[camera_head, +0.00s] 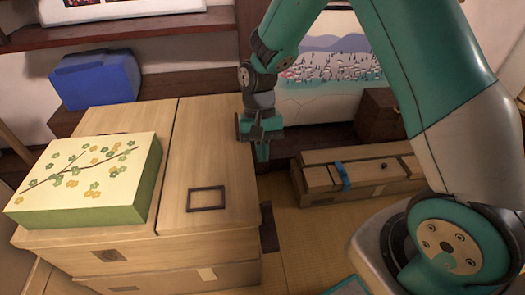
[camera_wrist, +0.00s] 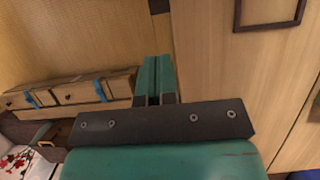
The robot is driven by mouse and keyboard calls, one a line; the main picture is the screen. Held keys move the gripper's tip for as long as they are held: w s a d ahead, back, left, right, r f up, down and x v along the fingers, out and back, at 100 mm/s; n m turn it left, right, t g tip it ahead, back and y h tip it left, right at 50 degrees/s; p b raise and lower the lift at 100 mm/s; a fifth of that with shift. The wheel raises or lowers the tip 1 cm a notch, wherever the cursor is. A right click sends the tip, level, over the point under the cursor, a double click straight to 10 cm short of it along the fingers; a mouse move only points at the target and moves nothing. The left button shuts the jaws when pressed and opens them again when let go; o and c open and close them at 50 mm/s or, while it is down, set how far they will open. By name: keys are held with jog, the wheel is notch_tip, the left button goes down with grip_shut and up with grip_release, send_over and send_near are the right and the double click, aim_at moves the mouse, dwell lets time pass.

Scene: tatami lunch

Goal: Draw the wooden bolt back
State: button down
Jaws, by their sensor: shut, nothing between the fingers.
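My gripper (camera_head: 262,151) is shut and empty, pointing down beside the right side of the light wooden cabinet. Its green fingers (camera_wrist: 153,78) are together in the wrist view. A long low wooden chest (camera_head: 365,187) lies on the floor to the right, apart from the gripper, with a blue band (camera_head: 343,176) across it. The chest (camera_wrist: 68,92) also shows at the left of the wrist view. A dark upright piece (camera_head: 269,227) is at the cabinet's right side. I cannot tell for sure which part is the wooden bolt.
A small dark drawer box (camera_head: 379,115) stands behind the chest. Tatami (camera_head: 305,235) is clear between cabinet and chest.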

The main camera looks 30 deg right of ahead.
aim_at(267, 210)
jog(key=s+f, duration=0.1)
jog(key=f, duration=0.1)
jog(key=s+a+f+b, duration=0.1)
jog(key=s+f, duration=0.1)
jog(key=s+f+b, duration=0.1)
jog(key=s, duration=0.1)
jog(key=shift+s+a+f, duration=0.1)
jog(key=shift+a+f, duration=0.25)
jog(key=shift+f, duration=0.05)
jog(key=shift+s+a, duration=0.15)
jog(key=shift+s, duration=0.25)
jog(key=shift+r, duration=0.1)
